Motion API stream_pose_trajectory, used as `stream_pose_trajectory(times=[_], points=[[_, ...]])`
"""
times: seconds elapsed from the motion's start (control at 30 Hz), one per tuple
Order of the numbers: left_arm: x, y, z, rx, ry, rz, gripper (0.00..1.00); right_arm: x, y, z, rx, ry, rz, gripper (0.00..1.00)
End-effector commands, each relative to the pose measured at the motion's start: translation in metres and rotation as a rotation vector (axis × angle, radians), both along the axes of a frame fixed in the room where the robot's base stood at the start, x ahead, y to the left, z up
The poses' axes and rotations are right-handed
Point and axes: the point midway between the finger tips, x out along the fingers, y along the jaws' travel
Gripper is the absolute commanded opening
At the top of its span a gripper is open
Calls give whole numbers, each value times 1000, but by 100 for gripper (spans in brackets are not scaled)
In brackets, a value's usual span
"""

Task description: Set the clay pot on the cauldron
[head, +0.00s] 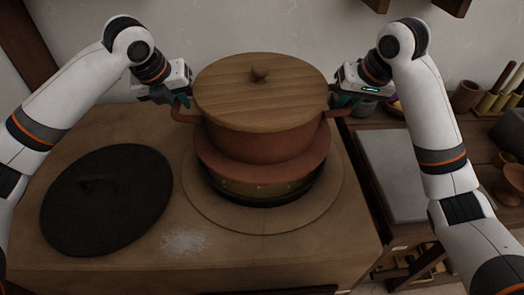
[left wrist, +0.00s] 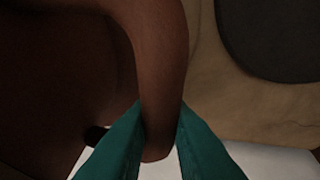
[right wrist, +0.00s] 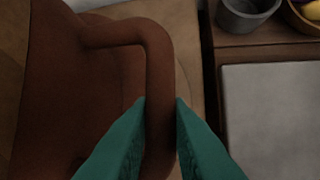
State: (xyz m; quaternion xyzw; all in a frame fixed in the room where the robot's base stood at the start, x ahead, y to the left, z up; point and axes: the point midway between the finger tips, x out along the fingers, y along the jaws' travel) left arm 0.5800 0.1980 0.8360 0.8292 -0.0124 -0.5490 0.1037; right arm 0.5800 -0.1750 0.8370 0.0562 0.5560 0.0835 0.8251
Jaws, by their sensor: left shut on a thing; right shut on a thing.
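The clay pot (head: 262,144) is reddish brown, with a round wooden lid (head: 225,90) on top. It appears level, over the cauldron (head: 265,187), whose dark and brassy body shows beneath the pot's wide lower flange. I cannot tell whether the pot touches the cauldron. My left gripper (head: 182,100) is shut on the pot's left handle (left wrist: 165,60), with teal fingers on both sides of it. My right gripper (head: 340,101) is shut on the right handle (right wrist: 158,85). The cauldron's rim is hidden by the pot.
The cauldron stands in a round ring on the wooden counter (head: 130,265). A black round lid (head: 107,200) lies to its left, beside a patch of white powder (head: 186,242). A grey slab (head: 393,175) and a shelf with small pots lie to the right.

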Motion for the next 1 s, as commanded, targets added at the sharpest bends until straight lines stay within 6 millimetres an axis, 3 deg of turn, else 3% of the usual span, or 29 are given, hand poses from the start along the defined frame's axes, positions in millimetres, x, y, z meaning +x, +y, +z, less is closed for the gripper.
stream_pose_trajectory(times=[0.47, 1.0], points=[[1, 2, -2, 0, -5, 4, 0, 1, -1, -2, 0, -5, -3, 0], [1, 2, -28, 0, -5, 5, 0, 1, -1, -28, 0, -5, -3, 0]])
